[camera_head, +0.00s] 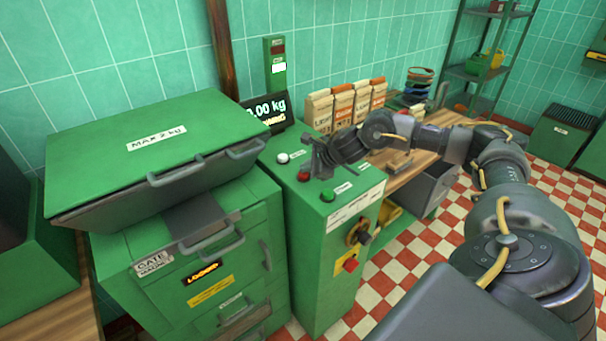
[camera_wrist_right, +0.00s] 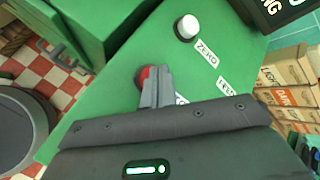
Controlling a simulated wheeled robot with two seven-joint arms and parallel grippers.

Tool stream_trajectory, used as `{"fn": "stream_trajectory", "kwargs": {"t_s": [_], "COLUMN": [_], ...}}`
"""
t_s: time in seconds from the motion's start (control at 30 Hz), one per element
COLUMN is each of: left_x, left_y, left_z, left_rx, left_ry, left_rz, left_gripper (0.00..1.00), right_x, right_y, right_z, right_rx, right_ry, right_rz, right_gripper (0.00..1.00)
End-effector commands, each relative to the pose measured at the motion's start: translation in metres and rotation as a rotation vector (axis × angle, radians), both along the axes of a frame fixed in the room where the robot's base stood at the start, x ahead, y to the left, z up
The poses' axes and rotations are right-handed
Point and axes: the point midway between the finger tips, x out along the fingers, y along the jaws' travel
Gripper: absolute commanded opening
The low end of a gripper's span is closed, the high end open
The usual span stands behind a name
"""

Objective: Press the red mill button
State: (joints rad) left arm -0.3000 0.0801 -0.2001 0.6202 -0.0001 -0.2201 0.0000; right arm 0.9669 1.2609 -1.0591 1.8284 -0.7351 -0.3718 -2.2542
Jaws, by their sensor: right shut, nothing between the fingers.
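A red button (camera_head: 303,176) is on the green console top (camera_head: 338,189), between a white button (camera_head: 283,158) and a green button (camera_head: 328,195). My right gripper (camera_head: 312,163) is shut and empty, its fingertips over or right beside the red button. In the right wrist view the closed fingertips (camera_wrist_right: 157,72) overlap the red button (camera_wrist_right: 141,76) and hide part of it; I cannot tell whether they touch it. The white button (camera_wrist_right: 187,27) next to the ZERO label is clear of the fingers. My left gripper is not in view.
A weight display (camera_head: 265,110) stands behind the console. A green hopper lid (camera_head: 150,140) marked MAX 2 kg is at the left. Paper bags (camera_head: 345,103) stand on a wooden bench behind my right arm.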

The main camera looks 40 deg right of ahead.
Motion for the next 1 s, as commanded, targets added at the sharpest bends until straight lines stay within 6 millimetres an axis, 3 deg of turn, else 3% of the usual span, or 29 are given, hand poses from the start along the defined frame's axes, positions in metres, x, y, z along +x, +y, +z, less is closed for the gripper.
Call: {"fn": "stream_trajectory", "kwargs": {"t_s": [0.53,1.0], "left_x": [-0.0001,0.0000], "left_y": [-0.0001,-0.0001], "left_z": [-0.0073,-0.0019], "left_rx": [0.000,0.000], "left_ry": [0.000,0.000], "left_rz": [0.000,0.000], "left_gripper": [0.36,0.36], "right_x": [-0.0003,-0.0004], "right_y": [0.0002,0.0001], "right_z": [-0.0072,0.0003], "right_rx": [0.000,-0.001], "right_ry": [0.002,0.002], "right_rz": [0.001,0.001], "right_gripper": [0.00,0.00]}}
